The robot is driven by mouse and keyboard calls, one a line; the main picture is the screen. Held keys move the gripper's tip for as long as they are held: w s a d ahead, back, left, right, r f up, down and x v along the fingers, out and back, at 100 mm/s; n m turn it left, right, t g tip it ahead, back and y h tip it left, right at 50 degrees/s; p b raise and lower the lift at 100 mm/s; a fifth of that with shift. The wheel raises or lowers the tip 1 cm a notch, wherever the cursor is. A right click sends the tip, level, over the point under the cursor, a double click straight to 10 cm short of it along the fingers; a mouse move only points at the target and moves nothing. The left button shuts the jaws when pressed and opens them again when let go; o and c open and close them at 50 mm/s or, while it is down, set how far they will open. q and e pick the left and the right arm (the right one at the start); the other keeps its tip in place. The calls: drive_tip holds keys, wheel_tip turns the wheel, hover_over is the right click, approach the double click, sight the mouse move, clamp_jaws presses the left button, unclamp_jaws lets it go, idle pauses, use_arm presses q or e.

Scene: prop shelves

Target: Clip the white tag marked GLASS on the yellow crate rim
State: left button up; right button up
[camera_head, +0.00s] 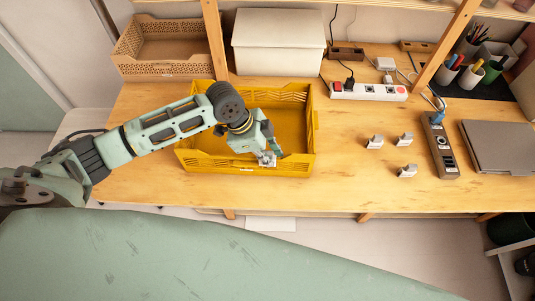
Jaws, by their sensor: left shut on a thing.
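The yellow crate (213,166) stands on the wooden table, open at the top. My left gripper (266,157) reaches in from the left across the crate, with its fingertips at the crate's front rim. It is shut on a small white tag (269,161), mostly hidden by the fingers. I cannot read any marking on it, nor tell whether it touches the rim. Several small whitish clip-like pieces, one of them here (375,142), lie on the table to the right of the crate. My right gripper is not in view.
A white lidded box (279,42) and a tan perforated crate (165,48) stand behind. A power strip (368,92), a grey socket block (439,145) and a closed laptop (499,147) are to the right. Bare table lies right of the yellow crate.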

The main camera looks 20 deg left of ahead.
use_arm(q)
drive_tip(key=shift+f, duration=0.15)
idle(0.6)
drive_tip(key=o, duration=0.8)
drive_tip(key=shift+o, duration=0.2)
drive_tip(key=v, duration=1.2)
drive_tip(key=shift+s+f, duration=0.15)
